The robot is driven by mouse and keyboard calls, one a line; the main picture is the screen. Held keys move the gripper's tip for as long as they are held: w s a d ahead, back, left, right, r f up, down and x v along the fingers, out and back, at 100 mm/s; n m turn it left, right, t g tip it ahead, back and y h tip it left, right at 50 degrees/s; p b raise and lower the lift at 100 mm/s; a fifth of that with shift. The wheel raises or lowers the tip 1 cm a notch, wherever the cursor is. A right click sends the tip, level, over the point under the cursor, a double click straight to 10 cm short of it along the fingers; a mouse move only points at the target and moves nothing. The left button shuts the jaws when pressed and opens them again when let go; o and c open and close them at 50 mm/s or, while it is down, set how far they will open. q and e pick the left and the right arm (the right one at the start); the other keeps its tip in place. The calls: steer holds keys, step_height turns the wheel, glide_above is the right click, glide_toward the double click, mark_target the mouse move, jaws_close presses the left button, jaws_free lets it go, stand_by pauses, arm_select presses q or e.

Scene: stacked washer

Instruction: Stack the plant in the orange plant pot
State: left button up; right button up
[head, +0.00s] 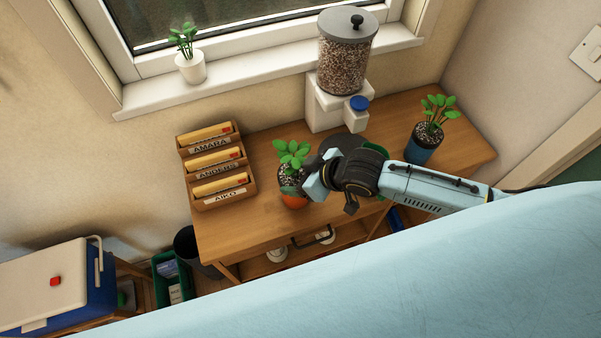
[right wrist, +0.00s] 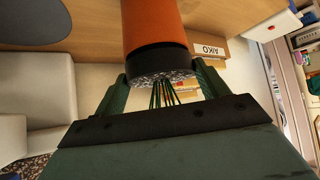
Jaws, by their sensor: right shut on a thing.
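The plant (head: 292,155) has green leaves, dark speckled soil and a dark pot, and stands about upright at the front middle of the wooden table. The orange plant pot (head: 295,200) is directly below it; the dark rim stands out above the orange wall. In the right wrist view the plant's dark pot (right wrist: 160,60) meets the orange pot (right wrist: 150,22); how deep it sits inside is hidden. My right gripper (head: 306,183) reaches in from the right and is shut on the plant's pot, one finger on each side. My left gripper is not in view.
A letter rack (head: 217,165) stands close left of the plant. A second plant in a blue pot (head: 424,148) is at the right, and a dispenser (head: 345,60) at the back. A potted plant (head: 190,65) is on the windowsill. The table's front edge is near.

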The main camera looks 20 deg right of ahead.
steer(key=shift+f, duration=0.15)
steer(key=o, duration=1.1)
steer(key=shift+r, duration=0.25)
steer(key=p+v, duration=0.1)
steer(key=v, duration=1.1)
steer(key=shift+a, duration=0.1)
